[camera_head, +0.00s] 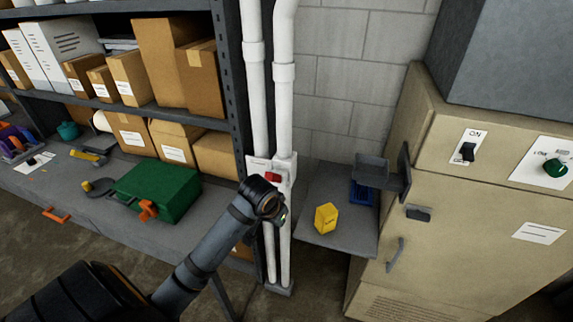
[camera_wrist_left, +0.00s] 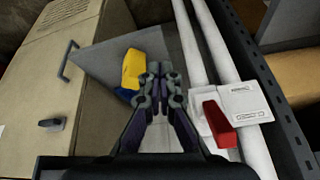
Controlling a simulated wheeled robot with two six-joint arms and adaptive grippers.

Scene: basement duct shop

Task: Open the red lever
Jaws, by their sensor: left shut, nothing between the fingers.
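The red lever (camera_head: 272,177) sits on a pale plate (camera_head: 285,172) fixed to the white vertical pipes. In the left wrist view, the red lever (camera_wrist_left: 219,124) stands out from the white plate (camera_wrist_left: 246,101), to the right of my gripper. My left gripper (camera_wrist_left: 160,68) is shut and empty, with its fingertips together, and is apart from the lever in that view. In the head view my left arm reaches up to just below the lever, and its wrist mostly hides the gripper (camera_head: 281,215). My right gripper is not in view.
A yellow box (camera_head: 326,218) stands on a small grey table (camera_head: 345,242) right of the pipes. A beige cabinet (camera_head: 460,215) with switches and a handle stands farther right. A shelf unit (camera_head: 238,75) with boxes and a green case (camera_head: 158,192) fills the left.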

